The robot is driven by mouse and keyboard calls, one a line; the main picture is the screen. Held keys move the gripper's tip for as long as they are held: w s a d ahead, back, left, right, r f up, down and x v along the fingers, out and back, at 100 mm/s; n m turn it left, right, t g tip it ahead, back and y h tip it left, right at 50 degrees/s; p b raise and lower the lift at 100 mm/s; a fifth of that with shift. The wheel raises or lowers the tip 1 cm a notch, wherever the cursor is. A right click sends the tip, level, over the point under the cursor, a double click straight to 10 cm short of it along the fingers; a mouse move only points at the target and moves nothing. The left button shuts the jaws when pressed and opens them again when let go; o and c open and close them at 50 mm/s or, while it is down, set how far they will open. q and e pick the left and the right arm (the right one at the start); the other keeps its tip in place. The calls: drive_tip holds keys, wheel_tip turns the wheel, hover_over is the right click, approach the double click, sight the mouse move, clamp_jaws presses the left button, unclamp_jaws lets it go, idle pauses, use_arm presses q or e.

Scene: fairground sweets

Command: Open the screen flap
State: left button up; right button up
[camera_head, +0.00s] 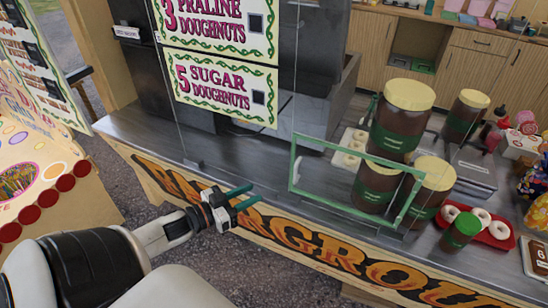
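The screen flap (293,165) is a clear panel in a green frame. It stands in the glass screen at the counter's front, with jars and doughnuts visible through it. I cannot tell surely whether it lies flush with the screen. My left gripper (249,195) is in front of the counter, left of the flap and below its lower left corner. Its two green-tipped fingers are apart with nothing between them, and it does not touch the flap. My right gripper is not in view.
Large brown jars (401,118) stand behind the flap. Price signs (226,84) hang on the left.

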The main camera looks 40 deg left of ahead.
use_arm(q)
drive_tip(key=w+d+r+p, duration=0.1)
drive_tip(key=w+d, duration=0.1)
drive_tip(key=w, duration=0.3)
drive_tip(key=w+d+r+h+p, duration=0.1)
drive_tip(key=w+d+r, duration=0.1)
drive_tip(key=w, duration=0.4)
drive_tip(key=shift+d+r+m, duration=0.25)
drive_tip(key=shift+d+m, duration=0.15)
drive_tip(key=shift+d, duration=0.35)
clamp_jaws()
